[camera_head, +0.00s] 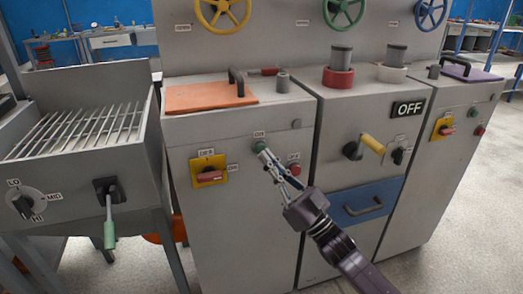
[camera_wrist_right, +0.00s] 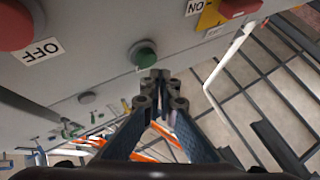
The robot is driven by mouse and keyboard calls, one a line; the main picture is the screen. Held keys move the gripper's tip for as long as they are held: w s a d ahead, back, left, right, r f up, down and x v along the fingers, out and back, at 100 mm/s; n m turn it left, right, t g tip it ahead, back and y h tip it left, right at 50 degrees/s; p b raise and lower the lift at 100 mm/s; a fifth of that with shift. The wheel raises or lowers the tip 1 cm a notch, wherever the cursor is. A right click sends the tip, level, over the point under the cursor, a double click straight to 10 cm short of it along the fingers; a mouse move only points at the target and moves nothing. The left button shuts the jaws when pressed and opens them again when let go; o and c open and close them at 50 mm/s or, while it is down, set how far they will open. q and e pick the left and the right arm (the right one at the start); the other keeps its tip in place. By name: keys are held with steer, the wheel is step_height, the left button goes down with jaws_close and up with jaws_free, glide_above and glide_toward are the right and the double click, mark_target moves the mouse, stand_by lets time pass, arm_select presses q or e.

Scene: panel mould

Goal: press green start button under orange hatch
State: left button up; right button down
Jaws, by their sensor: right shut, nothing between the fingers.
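The orange hatch (camera_head: 210,96) lies closed on top of the left cabinet, with a black handle at its right. The green start button (camera_head: 259,146) is on that cabinet's front, under a small label. My right gripper (camera_head: 265,155) is shut and empty, its fingertips at the green button. In the right wrist view the green button (camera_wrist_right: 145,56) shows just beyond the shut fingertips (camera_wrist_right: 160,77); I cannot tell whether they touch it. My left gripper is in neither view.
A red button (camera_head: 295,169) with an OFF label is right of and below the green one. A yellow switch plate with a red handle (camera_head: 209,177) is to the left. A blue drawer (camera_head: 366,204) and a yellow-handled lever (camera_head: 372,144) are on the middle cabinet. A grill (camera_head: 80,128) stands at left.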

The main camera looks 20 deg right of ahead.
stand_by(0.7)
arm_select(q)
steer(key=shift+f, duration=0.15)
arm_select(e)
steer(key=shift+w, duration=0.4)
arm_select(q)
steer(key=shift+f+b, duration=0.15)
steer(key=shift+b, duration=0.15)
arm_select(e)
steer(key=shift+w, duration=0.5)
steer(key=shift+s, duration=0.1)
stand_by(0.4)
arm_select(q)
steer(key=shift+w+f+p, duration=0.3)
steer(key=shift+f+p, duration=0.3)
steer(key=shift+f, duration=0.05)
arm_select(e)
steer(key=shift+s, duration=0.8)
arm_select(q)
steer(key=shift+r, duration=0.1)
